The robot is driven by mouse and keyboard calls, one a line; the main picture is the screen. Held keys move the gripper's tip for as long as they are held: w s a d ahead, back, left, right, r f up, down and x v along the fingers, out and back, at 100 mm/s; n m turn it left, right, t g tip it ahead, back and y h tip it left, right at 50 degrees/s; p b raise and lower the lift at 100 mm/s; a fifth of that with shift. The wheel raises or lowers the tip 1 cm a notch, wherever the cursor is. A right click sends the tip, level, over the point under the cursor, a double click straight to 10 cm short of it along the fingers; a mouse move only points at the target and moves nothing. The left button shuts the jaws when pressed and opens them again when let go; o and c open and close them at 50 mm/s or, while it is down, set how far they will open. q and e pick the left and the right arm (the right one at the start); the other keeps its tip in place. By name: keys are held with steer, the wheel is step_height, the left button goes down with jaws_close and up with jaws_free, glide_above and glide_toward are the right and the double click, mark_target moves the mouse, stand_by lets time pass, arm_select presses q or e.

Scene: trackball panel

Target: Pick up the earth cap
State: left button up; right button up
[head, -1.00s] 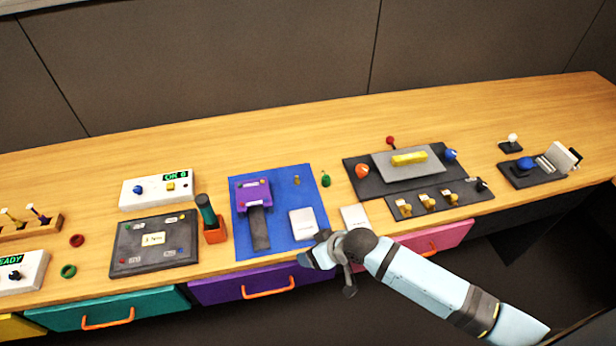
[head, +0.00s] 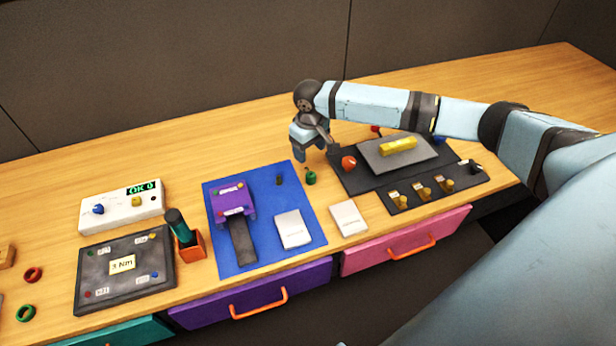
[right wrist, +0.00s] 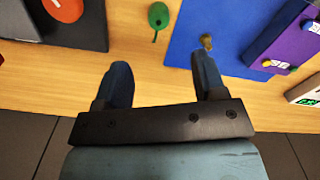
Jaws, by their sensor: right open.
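A small green cap (head: 311,177), which I take to be the earth cap, sits on the wooden bench between the blue mat and the dark trackball panel. In the right wrist view the green cap (right wrist: 158,15) lies beyond my fingertips, with a thin tail. My right gripper (head: 312,148) is above the bench, just behind the cap in the head view. In the right wrist view the right gripper (right wrist: 160,78) has its fingers apart, with only bare wood between them. My left gripper is not in view.
The blue mat (head: 260,262) holds a purple device (head: 231,198), a white block (head: 293,229) and a small brass piece (head: 279,180). The dark panel (head: 352,181) with an orange-red dome (head: 348,163) stands right of the cap. Bare wood lies behind the mat.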

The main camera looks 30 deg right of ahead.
mark_target(310, 173)
step_height(310, 173, down, 11)
steer(key=shift+w+d+r, duration=0.1)
steer(key=shift+r, duration=0.1)
steer(key=c, duration=0.9)
steer(key=shift+r, duration=0.1)
